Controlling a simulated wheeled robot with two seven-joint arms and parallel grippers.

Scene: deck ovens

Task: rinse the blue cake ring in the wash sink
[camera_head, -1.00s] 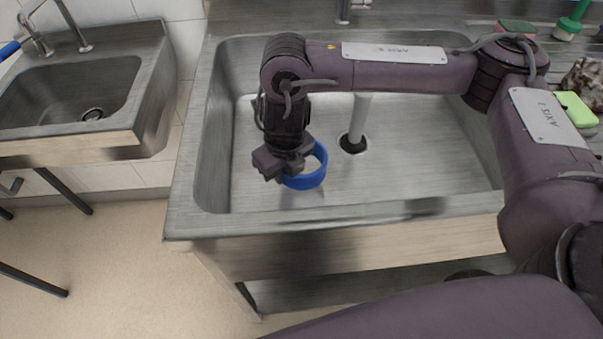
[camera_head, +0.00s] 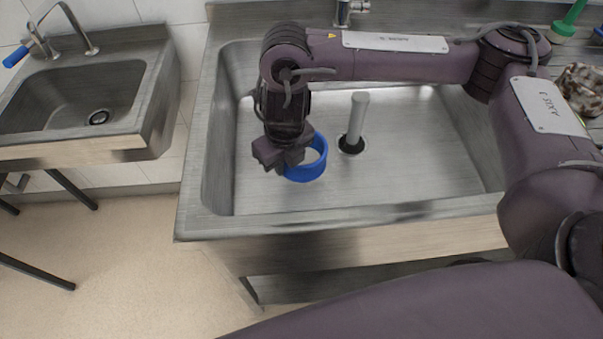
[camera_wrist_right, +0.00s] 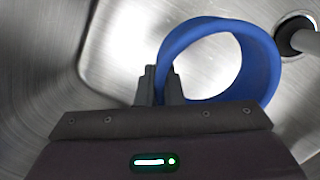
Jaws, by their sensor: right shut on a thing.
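The blue cake ring (camera_head: 318,160) is held by my right gripper (camera_head: 288,166) inside the large wash sink (camera_head: 350,225), over the left part of its basin. In the right wrist view the two fingers (camera_wrist_right: 158,88) are shut on the ring's wall, and the ring (camera_wrist_right: 262,62) opens toward the camera. Whether the ring touches the basin floor I cannot tell. A grey upright pipe (camera_head: 358,115) stands at the drain, to the right of the ring and apart from it. My left gripper is not in view.
A tap (camera_head: 344,10) stands at the back of the sink, partly cut off. A green bottle (camera_head: 568,20) and a patterned cloth-like item (camera_head: 582,88) lie on the right drainboard. A smaller sink (camera_head: 85,90) is at the left. The basin's right part is clear.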

